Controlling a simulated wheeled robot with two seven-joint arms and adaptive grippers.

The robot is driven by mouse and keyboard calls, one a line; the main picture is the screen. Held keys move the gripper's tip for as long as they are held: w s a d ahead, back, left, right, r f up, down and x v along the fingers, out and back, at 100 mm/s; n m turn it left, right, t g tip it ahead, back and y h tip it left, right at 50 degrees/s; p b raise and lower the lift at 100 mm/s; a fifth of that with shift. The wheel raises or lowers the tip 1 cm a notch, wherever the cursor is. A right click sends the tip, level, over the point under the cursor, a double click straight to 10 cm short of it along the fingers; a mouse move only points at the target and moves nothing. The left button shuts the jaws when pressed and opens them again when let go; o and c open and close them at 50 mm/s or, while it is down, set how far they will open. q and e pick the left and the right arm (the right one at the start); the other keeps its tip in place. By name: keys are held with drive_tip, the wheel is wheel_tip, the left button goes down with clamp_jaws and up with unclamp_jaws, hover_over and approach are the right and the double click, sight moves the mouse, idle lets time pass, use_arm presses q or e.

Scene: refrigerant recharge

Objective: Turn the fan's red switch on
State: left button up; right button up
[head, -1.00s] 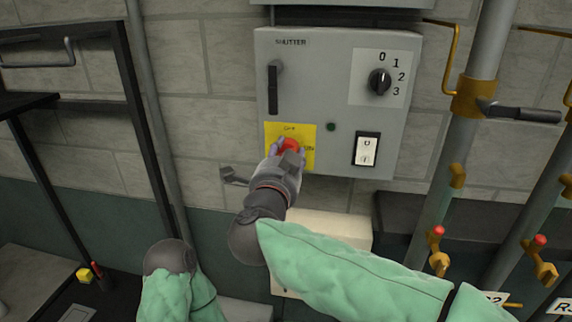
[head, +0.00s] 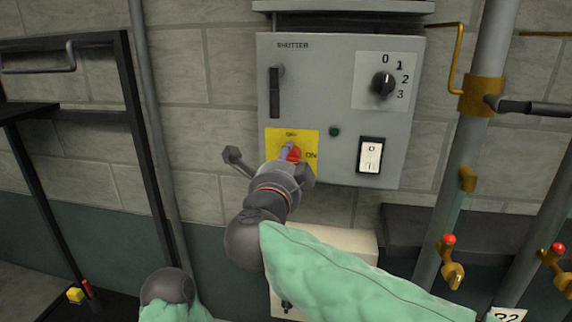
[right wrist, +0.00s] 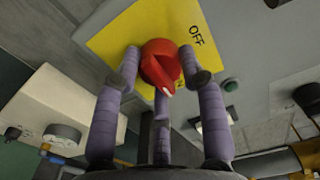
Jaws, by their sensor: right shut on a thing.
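The red switch (head: 294,154) is a round knob on a yellow plate (head: 279,138) at the lower left of a grey wall box. My right gripper (head: 290,153) is shut on this knob from the front. In the right wrist view, purple fingers surround the red switch (right wrist: 160,62) on the yellow plate (right wrist: 112,38). The word OFF is at the knob's upper right; its white tip points down, away from OFF, near a partly hidden label. My left arm's dark joint shows at the bottom of the head view, but its gripper does not.
The grey box (head: 345,100) also carries a black handle (head: 274,92), a black numbered dial (head: 383,84), a green button (head: 334,132) and a white rocker switch (head: 370,156). Pipes with red-capped valves (head: 449,240) stand at the right. A black frame (head: 140,125) stands at the left.

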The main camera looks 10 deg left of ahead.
drive_tip(key=shift+d+r, duration=0.3)
drive_tip(key=o, duration=0.9)
drive_tip(key=shift+o, duration=1.3)
drive_tip(key=shift+d, duration=0.1)
drive_tip(key=shift+w+d+f, duration=0.1)
drive_tip(key=shift+f, duration=0.1)
drive_tip(key=shift+a, duration=0.25)
drive_tip(key=s, duration=1.2)
drive_tip(key=shift+d, duration=0.2)
